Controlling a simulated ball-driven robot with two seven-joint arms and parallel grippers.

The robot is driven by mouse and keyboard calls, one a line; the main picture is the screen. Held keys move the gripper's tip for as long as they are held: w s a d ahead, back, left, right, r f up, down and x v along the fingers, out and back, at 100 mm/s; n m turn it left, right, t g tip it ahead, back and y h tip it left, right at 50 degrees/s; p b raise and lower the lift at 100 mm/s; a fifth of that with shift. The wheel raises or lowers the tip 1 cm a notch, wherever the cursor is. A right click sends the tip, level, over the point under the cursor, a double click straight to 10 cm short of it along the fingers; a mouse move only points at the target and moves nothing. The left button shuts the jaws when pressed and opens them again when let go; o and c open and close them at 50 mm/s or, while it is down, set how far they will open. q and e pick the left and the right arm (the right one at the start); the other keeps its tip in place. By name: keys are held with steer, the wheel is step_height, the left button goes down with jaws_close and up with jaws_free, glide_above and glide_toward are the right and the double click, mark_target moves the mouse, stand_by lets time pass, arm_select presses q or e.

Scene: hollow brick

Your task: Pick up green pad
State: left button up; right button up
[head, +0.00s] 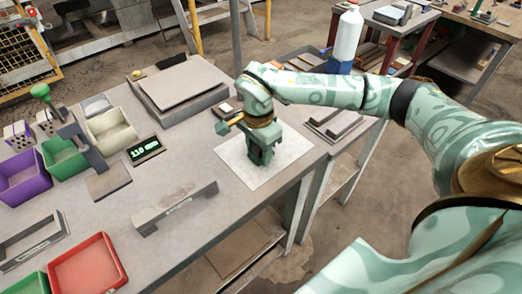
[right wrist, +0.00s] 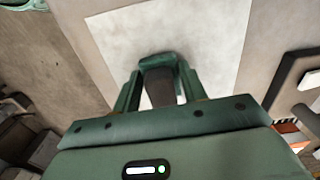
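My right gripper (head: 262,158) points down over a white sheet (head: 285,165) near the right edge of the workbench. In the right wrist view its two fingers (right wrist: 160,85) stand apart on either side of a dark green piece (right wrist: 157,61), which looks like the green pad. The piece lies over the white sheet (right wrist: 215,45). I cannot tell whether both fingers press on it or whether it is lifted. In the head view the gripper hides most of it. My left gripper is not in view.
A grey bracket (head: 175,208) and red tray (head: 88,266) lie nearer. A grey plate stack (head: 178,87) is behind. The bench's right edge is close to the sheet.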

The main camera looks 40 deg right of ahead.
steer(key=c, duration=0.4)
